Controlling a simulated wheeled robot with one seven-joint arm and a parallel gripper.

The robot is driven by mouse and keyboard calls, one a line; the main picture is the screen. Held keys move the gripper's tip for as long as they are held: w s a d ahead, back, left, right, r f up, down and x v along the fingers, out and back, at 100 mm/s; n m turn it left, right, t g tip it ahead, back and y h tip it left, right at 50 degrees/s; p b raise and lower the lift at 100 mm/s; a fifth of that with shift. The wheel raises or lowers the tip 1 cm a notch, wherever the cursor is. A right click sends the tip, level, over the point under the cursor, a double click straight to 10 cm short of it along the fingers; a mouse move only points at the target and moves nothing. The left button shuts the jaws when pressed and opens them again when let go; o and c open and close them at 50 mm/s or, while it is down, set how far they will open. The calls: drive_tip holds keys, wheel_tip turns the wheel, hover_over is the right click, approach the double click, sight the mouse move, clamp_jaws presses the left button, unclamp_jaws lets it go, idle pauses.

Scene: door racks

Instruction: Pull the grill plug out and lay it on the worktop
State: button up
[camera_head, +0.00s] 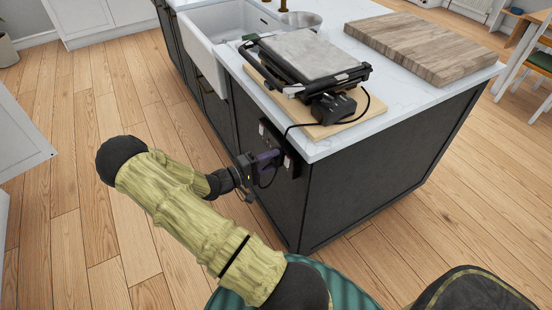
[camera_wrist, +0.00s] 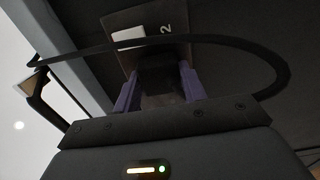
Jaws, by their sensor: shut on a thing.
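The grill (camera_head: 311,60), black with a grey top plate, stands on a wooden board on the worktop (camera_head: 400,92). Its black cord (camera_head: 340,121) runs over the worktop edge down to the island's end. My gripper (camera_head: 270,157) is at the dark socket plate on the island's side. In the wrist view its purple fingers (camera_wrist: 159,90) are shut on the dark plug (camera_wrist: 158,75), in front of the socket plate (camera_wrist: 118,22) marked 2. The cord (camera_wrist: 285,75) loops around the fingers. I cannot tell whether the plug's pins are in the socket.
A large wooden chopping board (camera_head: 425,47) lies at the right of the worktop. A white sink (camera_head: 215,42) with a metal bowl (camera_head: 300,20) beside it is at the left. Bare worktop shows in front of the chopping board.

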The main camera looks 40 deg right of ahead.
drive_tip(key=v, duration=0.6)
idle(1.4)
drive_tip(key=shift+s, duration=0.1)
drive_tip(key=v, duration=0.3)
idle(0.8)
wheel_tip(320, 180, up, 21)
drive_tip(key=p, duration=1.5)
drive_tip(key=shift+p, duration=0.35)
idle(1.3)
drive_tip(key=shift+d, duration=0.1)
